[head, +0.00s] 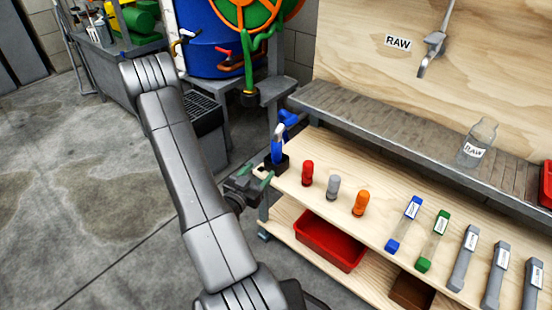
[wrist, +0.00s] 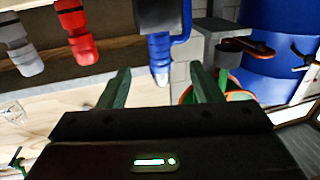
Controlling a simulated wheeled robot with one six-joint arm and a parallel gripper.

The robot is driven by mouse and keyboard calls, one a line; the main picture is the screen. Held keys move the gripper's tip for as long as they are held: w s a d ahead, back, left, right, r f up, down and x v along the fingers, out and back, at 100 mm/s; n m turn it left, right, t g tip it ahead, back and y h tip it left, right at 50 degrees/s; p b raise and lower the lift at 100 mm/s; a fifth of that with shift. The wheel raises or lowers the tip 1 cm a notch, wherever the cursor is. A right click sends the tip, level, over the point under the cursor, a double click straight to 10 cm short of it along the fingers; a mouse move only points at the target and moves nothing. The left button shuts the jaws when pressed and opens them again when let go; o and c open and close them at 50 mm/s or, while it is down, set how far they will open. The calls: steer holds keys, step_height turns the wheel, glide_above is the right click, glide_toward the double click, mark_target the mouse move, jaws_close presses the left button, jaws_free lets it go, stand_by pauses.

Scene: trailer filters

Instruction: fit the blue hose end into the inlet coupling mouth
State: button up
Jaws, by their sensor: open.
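The blue hose end (head: 277,150) stands upright in a small black holder (head: 283,165) at the left end of the wooden bench, with a pale grey tip on top. My gripper (head: 254,176) is open and empty, at the near left side of the holder and apart from the hose end. In the wrist view, which looks upside down, the blue hose end (wrist: 159,52) shows ahead, between the two green fingers (wrist: 162,88). I cannot tell for sure which part is the inlet coupling mouth; a green pipe with a yellow ring and dark end (head: 249,97) hangs by the blue drum.
Red (head: 307,173), grey (head: 333,186) and orange (head: 360,203) plugs stand right of the holder. Several labelled tubes lie further right. A red bin (head: 328,240) sits on the lower shelf. A blue drum (head: 208,45) stands behind. Open floor lies to the left.

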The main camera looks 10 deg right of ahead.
mark_target(274, 155)
steer(key=x, duration=0.7)
steer(key=shift+w+d+b, duration=0.25)
steer(key=shift+d+b, duration=0.05)
steer(key=shift+b, duration=0.1)
steer(key=shift+r+b+x, duration=0.1)
steer(key=shift+b+x, duration=0.25)
steer(key=shift+x, duration=1.15)
steer(key=shift+r+b+x, duration=0.15)
steer(key=shift+b+x, duration=0.2)
steer(key=shift+x, duration=1.15)
steer(key=shift+c, duration=0.5)
steer(key=c, duration=1)
